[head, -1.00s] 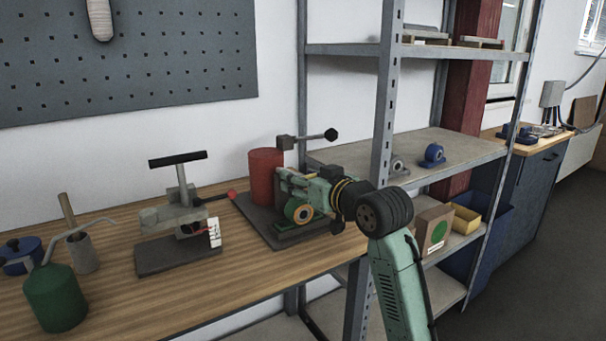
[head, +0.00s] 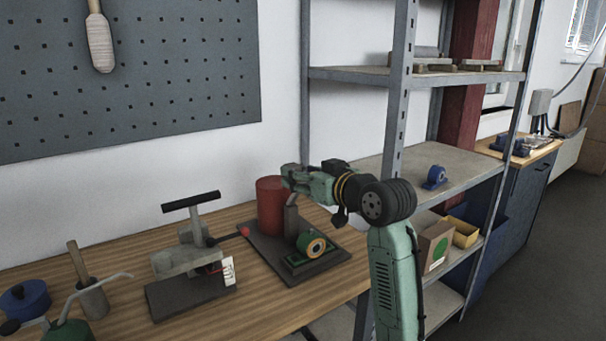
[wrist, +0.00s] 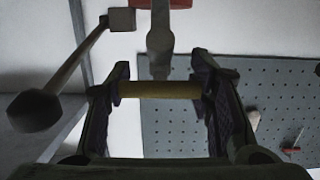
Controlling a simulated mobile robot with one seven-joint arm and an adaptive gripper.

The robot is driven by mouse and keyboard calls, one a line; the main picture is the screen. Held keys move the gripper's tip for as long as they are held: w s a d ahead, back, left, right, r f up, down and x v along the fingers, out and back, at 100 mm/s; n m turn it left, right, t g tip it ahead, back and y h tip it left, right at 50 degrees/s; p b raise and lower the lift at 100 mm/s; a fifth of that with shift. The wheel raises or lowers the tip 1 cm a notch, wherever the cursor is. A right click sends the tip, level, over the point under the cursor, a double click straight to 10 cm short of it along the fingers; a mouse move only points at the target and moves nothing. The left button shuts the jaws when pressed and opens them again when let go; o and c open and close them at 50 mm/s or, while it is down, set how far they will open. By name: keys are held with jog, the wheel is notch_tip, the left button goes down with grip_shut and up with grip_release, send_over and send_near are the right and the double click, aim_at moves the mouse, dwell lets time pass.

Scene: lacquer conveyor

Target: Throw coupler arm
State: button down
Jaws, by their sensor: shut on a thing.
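The coupler stands on a dark base plate (head: 335,262) near the bench's right end, with a red cylinder (head: 270,203) and a green-and-orange roller (head: 314,244). A grey upright post (head: 291,217) shows below my gripper (head: 290,177). In the wrist view my gripper (wrist: 160,89) is shut with a brass-coloured bar (wrist: 160,90) across its fingers. This bar looks like the coupler arm's handle. A tapered grey piece (wrist: 160,40) comes down to it. A lever with a dark knob (wrist: 35,110) slants at the left. My gripper hides part of the coupler in the head view.
A clamp-like device with a black T-handle (head: 191,201) stands left of the coupler. A green can (head: 68,332) and a blue pot (head: 25,299) are further left.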

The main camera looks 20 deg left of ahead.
jog(key=shift+w+a+r+h, duration=0.15)
jog(key=shift+a+r+h, duration=0.05)
jog(key=shift+h, duration=0.1)
jog(key=shift+f+g, duration=0.25)
jog(key=shift+g, duration=0.05)
dwell(0.8)
jog(key=c, duration=0.7)
grip_release()
jog(key=shift+r, duration=0.1)
jog(key=v, duration=1.2)
